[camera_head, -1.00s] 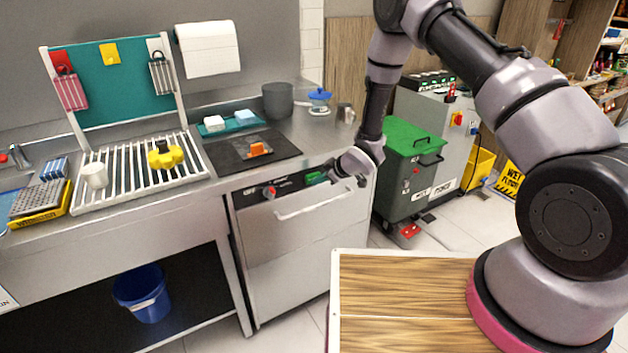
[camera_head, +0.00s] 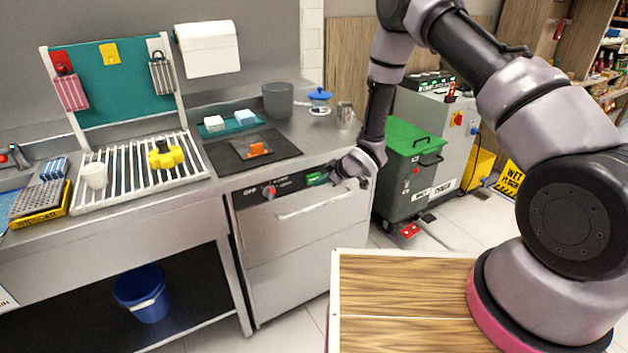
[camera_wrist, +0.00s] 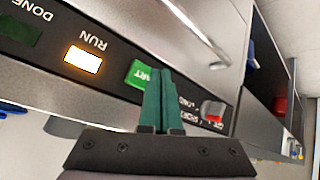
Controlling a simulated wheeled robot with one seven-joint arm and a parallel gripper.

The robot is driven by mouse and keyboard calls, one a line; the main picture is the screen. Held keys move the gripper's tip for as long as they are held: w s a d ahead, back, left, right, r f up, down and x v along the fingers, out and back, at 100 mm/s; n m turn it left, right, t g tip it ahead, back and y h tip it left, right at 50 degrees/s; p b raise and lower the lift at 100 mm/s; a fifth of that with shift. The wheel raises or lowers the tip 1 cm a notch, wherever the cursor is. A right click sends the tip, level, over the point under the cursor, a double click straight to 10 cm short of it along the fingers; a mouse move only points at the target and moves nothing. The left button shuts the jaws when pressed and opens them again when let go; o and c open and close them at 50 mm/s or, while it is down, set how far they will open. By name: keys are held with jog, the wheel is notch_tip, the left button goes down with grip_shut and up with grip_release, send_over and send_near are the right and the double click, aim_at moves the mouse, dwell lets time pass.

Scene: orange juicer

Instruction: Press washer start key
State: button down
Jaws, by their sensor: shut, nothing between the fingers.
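The washer (camera_head: 290,235) is a steel under-counter machine with a black control strip. Its green START key (camera_head: 316,179) shows near the strip's right end, and in the wrist view the key (camera_wrist: 138,74) is partly covered by my fingers. My gripper (camera_wrist: 158,72) is shut and empty, its green fingertips at the key's edge; I cannot tell whether they touch it. In the head view my gripper (camera_head: 330,177) is just right of the key. The RUN lamp (camera_wrist: 83,60) glows orange-white; the DONE lamp (camera_wrist: 18,32) is dark.
A knob with a red mark (camera_head: 269,192) is on the strip, left of the key. The door handle (camera_head: 315,205) sticks out below. A green-lidded bin (camera_head: 412,170) stands right of the washer. A black mat (camera_head: 225,155) with an orange item lies on the counter above.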

jog(key=shift+s+d, duration=0.1)
jog(key=shift+s, duration=0.1)
jog(key=shift+s+d, duration=0.7)
jog(key=shift+s, duration=0.35)
jog(key=shift+s+d, duration=0.7)
jog(key=shift+s, duration=0.3)
